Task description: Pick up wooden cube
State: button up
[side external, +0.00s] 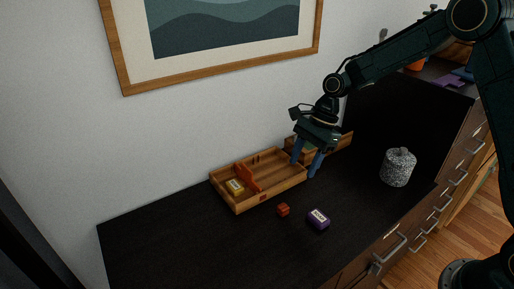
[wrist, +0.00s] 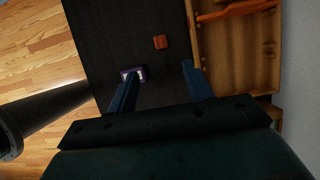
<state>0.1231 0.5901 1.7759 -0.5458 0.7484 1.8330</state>
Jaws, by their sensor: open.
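A small reddish-brown wooden cube (side external: 283,210) rests on the dark dresser top, in front of the wooden tray and left of a purple box. In the wrist view the cube (wrist: 160,42) lies ahead of the fingers, between their lines. My gripper (side external: 306,172) is open and empty, above the right end of the tray. In the wrist view its two blue fingers (wrist: 157,80) are spread apart, with nothing between them.
The wooden tray (side external: 238,207) holds a yellow box (side external: 235,186) and an orange-red item (side external: 247,177). The purple box (side external: 318,219) stands near the cube. A speckled lidded jar (side external: 397,168) stands at right. The dresser's front left is clear.

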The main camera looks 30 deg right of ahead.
jog(key=shift+f, duration=0.15)
send_over(284, 206)
jog(key=d, duration=0.2)
jog(key=shift+s+d+f, duration=0.1)
jog(key=shift+f, duration=3.75)
jog(key=shift+x, duration=2.6)
jog(key=c, duration=1.1)
